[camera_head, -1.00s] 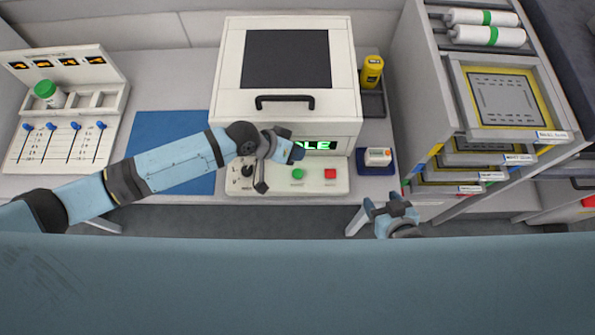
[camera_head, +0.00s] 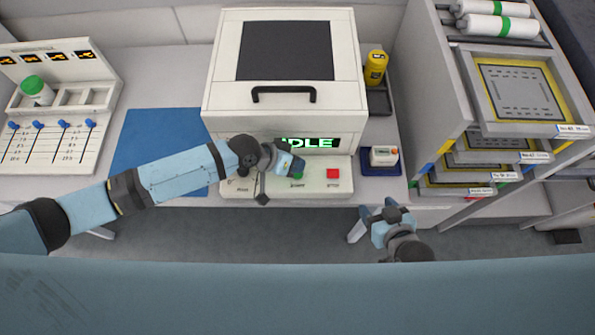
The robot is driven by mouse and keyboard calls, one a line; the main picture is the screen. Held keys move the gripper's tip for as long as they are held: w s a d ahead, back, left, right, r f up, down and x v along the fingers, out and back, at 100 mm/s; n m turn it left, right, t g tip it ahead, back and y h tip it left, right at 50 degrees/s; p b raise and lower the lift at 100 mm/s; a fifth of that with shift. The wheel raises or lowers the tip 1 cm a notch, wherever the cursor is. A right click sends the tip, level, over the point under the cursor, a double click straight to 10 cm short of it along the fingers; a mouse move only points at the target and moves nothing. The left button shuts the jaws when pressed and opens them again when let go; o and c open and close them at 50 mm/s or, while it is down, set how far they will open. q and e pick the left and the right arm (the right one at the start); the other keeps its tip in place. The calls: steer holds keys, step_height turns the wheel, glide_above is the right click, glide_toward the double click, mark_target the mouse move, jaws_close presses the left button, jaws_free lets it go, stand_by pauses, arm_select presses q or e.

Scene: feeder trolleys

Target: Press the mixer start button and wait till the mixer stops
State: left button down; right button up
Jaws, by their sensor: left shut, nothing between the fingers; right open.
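The mixer (camera_head: 222,85) is a white box with a dark window in its lid, a black handle and a green display (camera_head: 311,143) that reads IDLE, its first letter partly covered. On its front panel are a green start button (camera_head: 298,176) and a red stop button (camera_head: 333,173). My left gripper (camera_head: 293,167) is shut and empty, just above the green button and partly covering it. I cannot tell whether it touches. My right gripper (camera_head: 384,210) is open and empty, in front of the counter to the right of the panel.
A blue mat (camera_head: 155,140) lies left of the mixer. A rack with blue levers and a green-capped jar (camera_head: 37,91) stands far left. A yellow bottle (camera_head: 375,68) and a small white box on a blue pad (camera_head: 383,156) are right. A shelf of framed screens (camera_head: 515,90) is far right.

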steer(key=shift+d+f, duration=0.25)
steer(key=shift+f, duration=0.05)
steer(key=shift+a+r, duration=0.15)
steer(key=shift+r, duration=0.05)
stand_by(0.6)
steer(key=shift+f, duration=0.15)
stand_by(0.4)
arm_select(q)
steer(key=shift+f, duration=0.45)
arm_select(e)
steer(key=shift+f, duration=0.25)
steer(key=shift+r, duration=0.1)
